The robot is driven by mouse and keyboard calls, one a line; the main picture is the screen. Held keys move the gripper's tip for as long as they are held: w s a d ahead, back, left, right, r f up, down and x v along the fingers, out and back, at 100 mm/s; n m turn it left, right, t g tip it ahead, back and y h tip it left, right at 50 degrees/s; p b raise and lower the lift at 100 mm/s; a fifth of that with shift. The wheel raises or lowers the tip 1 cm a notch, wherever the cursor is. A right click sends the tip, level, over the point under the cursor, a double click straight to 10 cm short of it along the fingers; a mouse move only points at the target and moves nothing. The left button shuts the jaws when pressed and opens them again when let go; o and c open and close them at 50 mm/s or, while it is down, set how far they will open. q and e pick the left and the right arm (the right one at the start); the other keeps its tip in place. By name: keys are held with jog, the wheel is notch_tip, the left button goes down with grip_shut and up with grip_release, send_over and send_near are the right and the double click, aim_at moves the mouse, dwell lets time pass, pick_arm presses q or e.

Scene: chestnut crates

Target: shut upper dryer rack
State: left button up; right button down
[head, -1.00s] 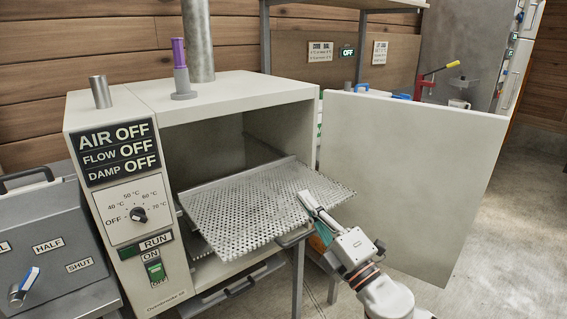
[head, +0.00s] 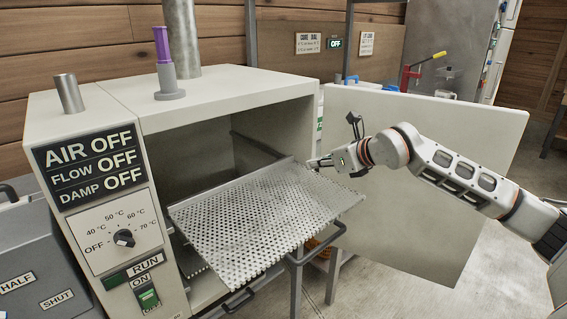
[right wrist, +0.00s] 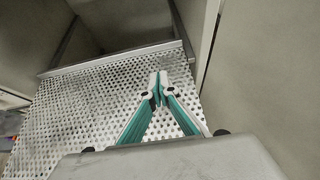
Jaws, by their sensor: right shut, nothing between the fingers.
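The upper dryer rack (head: 265,220) is a perforated metal sheet that sticks out of the open dryer chamber, with its raised back lip near the opening. My right gripper (head: 314,163) is shut and empty, near the rack's right edge close to that lip. In the right wrist view, the closed fingers (right wrist: 158,88) lie over the perforated rack (right wrist: 85,105), short of its back lip (right wrist: 115,58). I cannot tell whether they touch it. My left gripper is not in view.
The dryer (head: 235,95) has its door (head: 430,210) swung open to the right, behind my right arm. Another perforated rack (head: 190,262) shows partly below the upper one. A control panel (head: 123,238) is on the dryer's left front. A grey box (head: 45,255) stands at the left.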

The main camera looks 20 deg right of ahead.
send_near(280, 165)
jog(key=f, duration=0.2)
jog(key=w+f, duration=0.1)
jog(key=shift+a, duration=0.35)
jog(key=shift+w+a+f, duration=0.1)
jog(key=shift+w+a, duration=0.15)
jog(key=shift+w, duration=0.35)
jog(key=shift+w+a, duration=0.2)
jog(key=shift+w, duration=0.45)
jog(key=shift+w+a+b, duration=0.2)
jog(key=shift+w+b, duration=0.1)
jog(key=shift+w, duration=0.3)
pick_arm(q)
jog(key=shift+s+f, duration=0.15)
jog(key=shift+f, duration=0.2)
pick_arm(e)
jog(key=shift+w, duration=0.2)
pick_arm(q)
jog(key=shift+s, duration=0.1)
